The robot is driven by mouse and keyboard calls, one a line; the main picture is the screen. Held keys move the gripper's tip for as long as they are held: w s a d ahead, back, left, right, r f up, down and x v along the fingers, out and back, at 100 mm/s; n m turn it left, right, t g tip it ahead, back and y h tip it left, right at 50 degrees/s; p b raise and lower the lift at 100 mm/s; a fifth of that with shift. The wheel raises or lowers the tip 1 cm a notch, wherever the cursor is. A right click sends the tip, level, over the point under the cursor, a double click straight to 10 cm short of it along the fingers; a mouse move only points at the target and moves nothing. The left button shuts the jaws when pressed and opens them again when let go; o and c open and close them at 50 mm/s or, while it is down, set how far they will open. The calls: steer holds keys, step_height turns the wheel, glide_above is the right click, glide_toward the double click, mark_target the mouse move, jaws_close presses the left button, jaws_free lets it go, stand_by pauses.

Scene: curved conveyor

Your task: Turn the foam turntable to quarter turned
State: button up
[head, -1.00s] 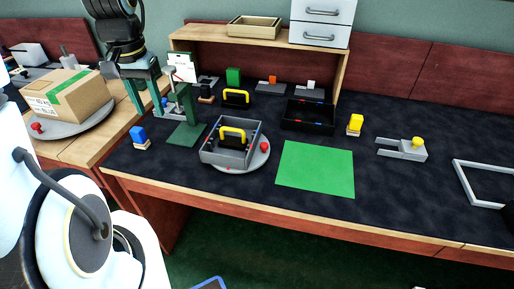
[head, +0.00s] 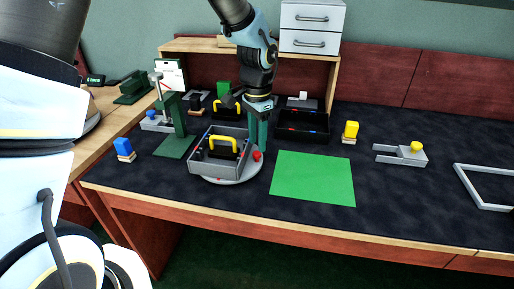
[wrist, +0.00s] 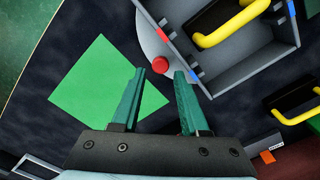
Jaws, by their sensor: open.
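The turntable is a pale round disc (head: 232,180) near the table's front edge, with a red knob (head: 257,156) at its right. A grey open tray (head: 215,172) sits on the disc and holds a dark item with a yellow handle (head: 224,140). My gripper (head: 258,146) is just behind the knob in the head view, fingers pointing down. In the wrist view the open green fingers (wrist: 160,74) are on either side of the red knob (wrist: 161,65), just short of it in the picture. I cannot tell their height above it. The disc (wrist: 148,35) is partly hidden by the tray there.
A green mat (head: 313,178) lies right of the turntable. A black tray (head: 303,126) stands behind it. A green stand (head: 174,130) is to the left. A second yellow-handled item (head: 222,106) is behind.

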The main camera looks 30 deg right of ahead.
mark_target(257, 153)
steer(key=shift+f, duration=1.8)
jaws_close()
